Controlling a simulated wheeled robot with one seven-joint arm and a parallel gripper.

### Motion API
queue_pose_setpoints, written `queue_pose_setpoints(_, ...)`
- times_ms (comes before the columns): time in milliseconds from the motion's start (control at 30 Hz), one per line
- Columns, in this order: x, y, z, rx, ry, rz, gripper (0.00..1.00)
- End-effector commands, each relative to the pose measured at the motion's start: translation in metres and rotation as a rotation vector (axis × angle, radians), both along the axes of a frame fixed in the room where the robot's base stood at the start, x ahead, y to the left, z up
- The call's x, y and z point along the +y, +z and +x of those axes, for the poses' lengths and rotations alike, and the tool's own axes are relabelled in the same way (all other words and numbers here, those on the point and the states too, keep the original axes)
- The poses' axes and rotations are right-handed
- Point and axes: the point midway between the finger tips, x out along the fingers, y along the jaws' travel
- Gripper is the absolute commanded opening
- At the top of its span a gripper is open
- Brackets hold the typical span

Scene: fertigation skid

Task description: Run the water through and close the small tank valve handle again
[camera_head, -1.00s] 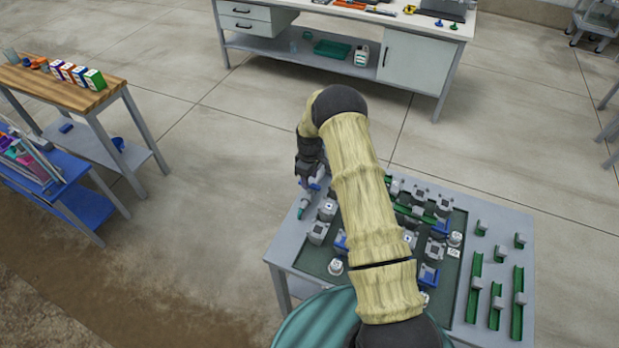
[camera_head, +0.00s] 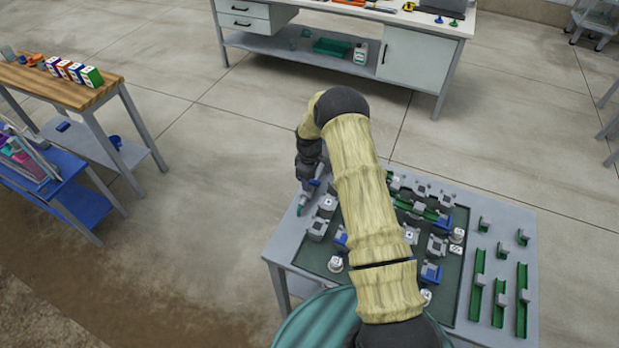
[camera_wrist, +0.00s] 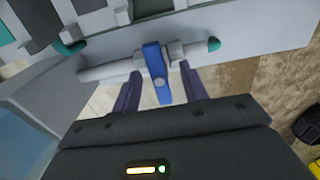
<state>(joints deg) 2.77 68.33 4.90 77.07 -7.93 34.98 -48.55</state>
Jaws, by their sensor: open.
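In the wrist view a blue valve handle (camera_wrist: 155,62) sits on a light grey pipe with a valve body (camera_wrist: 110,70). The pipe has teal ends. The handle points down the picture toward my palm, across the pipe. My gripper (camera_wrist: 160,88) is open, with one dark finger on each side of the handle and visible gaps between. In the head view my gripper (camera_head: 310,186) is over the left edge of the grey skid table (camera_head: 283,243), by a teal pipe end (camera_head: 299,210). My arm hides part of the table there. I cannot see any water.
A dark green board (camera_head: 318,262) on the table holds several grey blocks and blue parts. Green rails (camera_head: 477,283) lie on the right side. A wooden bench (camera_head: 60,88) and a blue cart (camera_head: 85,205) stand left. A white workbench (camera_head: 345,22) stands behind. Floor between is clear.

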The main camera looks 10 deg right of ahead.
Motion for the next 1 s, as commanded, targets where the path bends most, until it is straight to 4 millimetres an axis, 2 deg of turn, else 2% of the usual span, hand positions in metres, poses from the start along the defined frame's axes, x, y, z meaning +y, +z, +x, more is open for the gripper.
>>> queue_pose_setpoints(200,-0.001,-0.016,0.0,0.0,-0.002,0.0,0.44)
queue_pose_setpoints(500,-0.002,-0.016,0.0,-0.001,-0.002,-0.001,0.44)
queue_pose_setpoints(733,-0.002,-0.016,0.0,-0.001,-0.002,-0.001,0.0)
queue_pose_setpoints(867,-0.002,-0.016,0.0,-0.001,0.01,-0.001,0.0)
queue_pose_setpoints(1000,-0.003,-0.017,0.0,-0.001,0.133,0.0,0.0)
